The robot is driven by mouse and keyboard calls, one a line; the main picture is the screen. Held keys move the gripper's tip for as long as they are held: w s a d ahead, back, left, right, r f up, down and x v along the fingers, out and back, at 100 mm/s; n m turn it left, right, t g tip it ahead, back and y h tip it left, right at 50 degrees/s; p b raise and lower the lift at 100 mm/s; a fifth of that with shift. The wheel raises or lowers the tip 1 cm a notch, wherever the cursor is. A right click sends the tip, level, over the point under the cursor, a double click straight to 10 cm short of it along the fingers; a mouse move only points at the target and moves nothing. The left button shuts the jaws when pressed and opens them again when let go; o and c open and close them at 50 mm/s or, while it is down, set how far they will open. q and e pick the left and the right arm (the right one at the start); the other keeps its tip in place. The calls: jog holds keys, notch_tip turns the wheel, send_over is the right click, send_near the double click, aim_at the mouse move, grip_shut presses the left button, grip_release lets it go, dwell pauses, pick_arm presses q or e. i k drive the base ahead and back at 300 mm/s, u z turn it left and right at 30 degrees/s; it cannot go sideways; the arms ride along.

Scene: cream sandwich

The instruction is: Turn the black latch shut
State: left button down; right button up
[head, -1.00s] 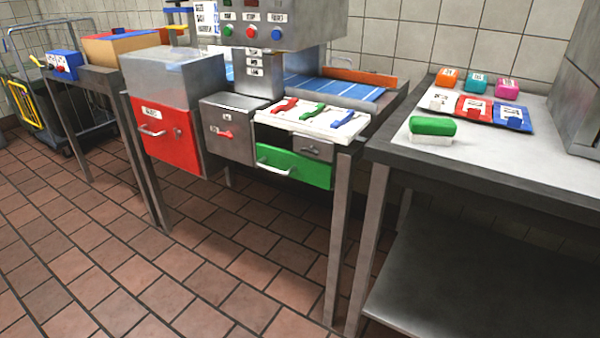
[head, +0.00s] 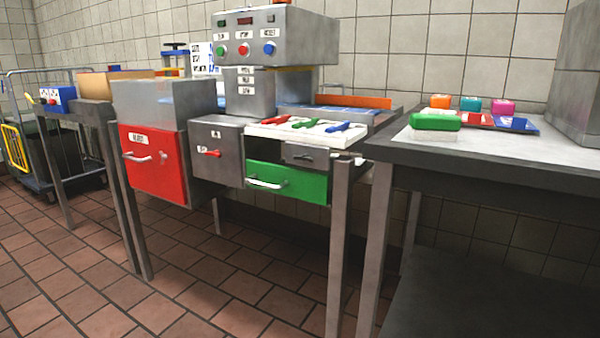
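A small dark piece that looks like the black latch (head: 303,157) is on the small grey front (head: 321,158) above the green drawer (head: 309,186). It is too small to tell whether it is turned open or shut. The green drawer has a pale handle (head: 267,183). To its left is a grey box front with a red handle (head: 208,152). Neither of my grippers is in view.
A red bin front (head: 150,172) is left of the grey box. A white tray (head: 280,131) with red, green and blue handles lies above the drawers. A steel table (head: 470,167) with a green-topped block (head: 435,121) stands at right. The tiled floor in front is clear.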

aim_at(305, 156)
jog(key=k, duration=0.6)
jog(key=u, duration=0.85)
jog(key=i, duration=1.1)
jog(key=z, duration=0.2)
